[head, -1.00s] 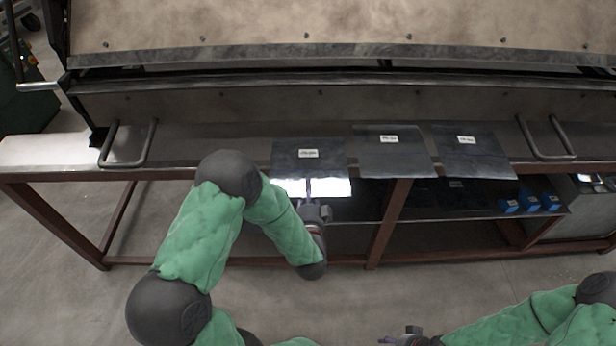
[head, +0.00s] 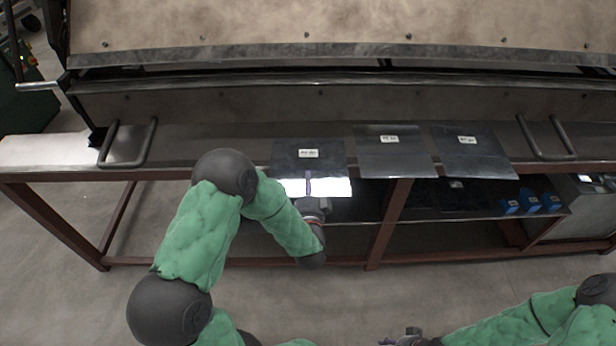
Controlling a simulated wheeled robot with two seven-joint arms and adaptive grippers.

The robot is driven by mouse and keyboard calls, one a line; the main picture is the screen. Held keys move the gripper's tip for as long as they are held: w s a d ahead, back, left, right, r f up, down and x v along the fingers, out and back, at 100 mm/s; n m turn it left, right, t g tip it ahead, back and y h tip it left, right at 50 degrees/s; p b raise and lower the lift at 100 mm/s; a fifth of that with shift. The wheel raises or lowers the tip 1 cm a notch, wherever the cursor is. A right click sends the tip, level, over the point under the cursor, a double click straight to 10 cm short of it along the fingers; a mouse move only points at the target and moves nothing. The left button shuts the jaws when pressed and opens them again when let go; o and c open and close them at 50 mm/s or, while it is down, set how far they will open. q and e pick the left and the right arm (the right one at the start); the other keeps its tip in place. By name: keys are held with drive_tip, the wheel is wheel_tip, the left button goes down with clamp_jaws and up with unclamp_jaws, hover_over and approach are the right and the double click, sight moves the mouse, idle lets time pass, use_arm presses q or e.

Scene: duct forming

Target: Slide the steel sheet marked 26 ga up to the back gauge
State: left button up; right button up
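Three dark steel sheets with small white labels lie on the front of the machine's bed: a left sheet (head: 290,165), a middle sheet (head: 392,160) and a right sheet (head: 468,150). The label print is too small to read, so I cannot tell which is the 26 ga sheet. The sheets overhang the bed's front edge. My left gripper (head: 309,184) is at the front edge of the left sheet, over its bright reflecting part; its fingers are too small to judge. My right gripper (head: 392,341) is low at the bottom edge, away from the sheets, and partly cut off.
The bending machine's long bar (head: 340,85) runs across behind the sheets. Bent handles stand at the left (head: 128,145) and right (head: 546,137) of the bed. A lower shelf (head: 465,213) holds blue boxes (head: 530,202). The bed left of the sheets is clear.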

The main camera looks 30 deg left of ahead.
use_arm(q)
clamp_jaws()
drive_tip(key=shift+r, duration=0.2)
drive_tip(key=shift+r+p, duration=0.5)
drive_tip(key=p+v, duration=0.4)
drive_tip(key=v, duration=1.6)
drive_tip(key=shift+p, duration=0.35)
drive_tip(key=shift+a+f, duration=0.1)
drive_tip(key=shift+f, duration=0.05)
